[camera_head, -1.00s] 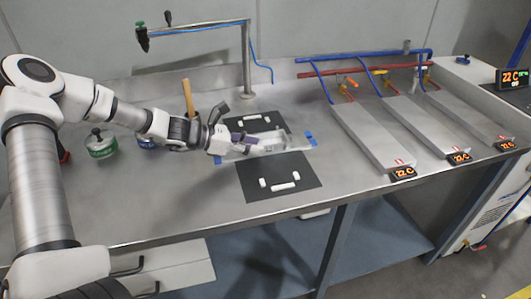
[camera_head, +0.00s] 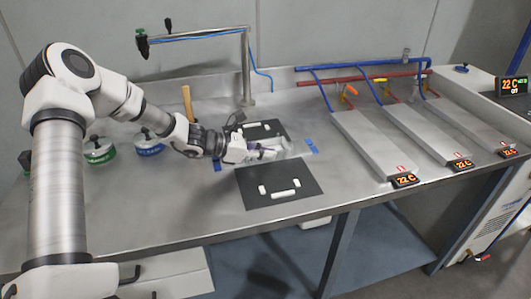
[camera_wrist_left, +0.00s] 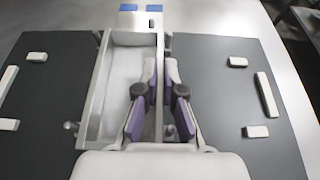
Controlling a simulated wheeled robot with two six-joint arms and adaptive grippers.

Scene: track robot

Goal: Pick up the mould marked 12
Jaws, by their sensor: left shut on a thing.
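The mould (camera_wrist_left: 122,85) is a pale metal trough lying between two black mats; in the head view its right end shows (camera_head: 285,149) beyond my gripper. No number can be read on it. My left gripper (camera_wrist_left: 163,75) has its two purple-padded fingers on either side of the mould's right long wall, shut on that wall. In the head view the same gripper (camera_head: 262,152) reaches in from the left, low over the bench, and hides much of the mould. The mould appears still at bench level. My right gripper is not in view.
The black mats, near (camera_head: 292,205) and far (camera_head: 256,124), carry small white blocks. Blue tape (camera_head: 312,146) lies by the mould. A wooden handle (camera_head: 187,102), a green pot (camera_head: 99,151) and a blue pot (camera_head: 149,145) stand left. Three metal plates (camera_head: 371,150) fill the right.

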